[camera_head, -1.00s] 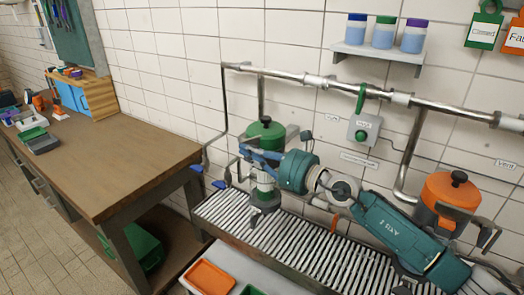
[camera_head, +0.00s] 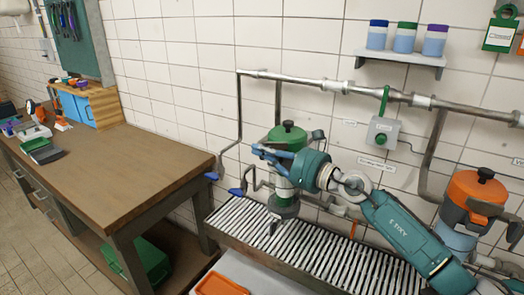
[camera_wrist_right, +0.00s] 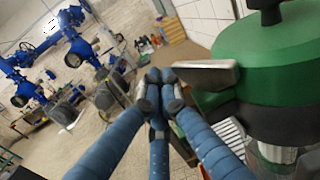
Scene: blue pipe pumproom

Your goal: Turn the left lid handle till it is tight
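The left pot (camera_head: 288,142) has a green lid with a black knob and stands over the slatted grate. A grey lever handle (camera_head: 318,136) shows at its right side. In the right wrist view the green lid (camera_wrist_right: 275,60) fills the right side, and a flat metal handle (camera_wrist_right: 207,72) sticks out from it to the left. My right gripper (camera_head: 262,152) is in front of the pot, at its left side. In the wrist view its blue fingers (camera_wrist_right: 157,88) meet at the tips, just beside the metal handle's free end. Nothing shows between them. My left gripper is out of view.
An orange-lidded pot (camera_head: 474,190) stands at the right. The slatted grate (camera_head: 325,262) runs below the arm. A steel pipe (camera_head: 300,80) and a grey switch box (camera_head: 383,132) are on the wall. A wooden workbench (camera_head: 110,180) stands at the left.

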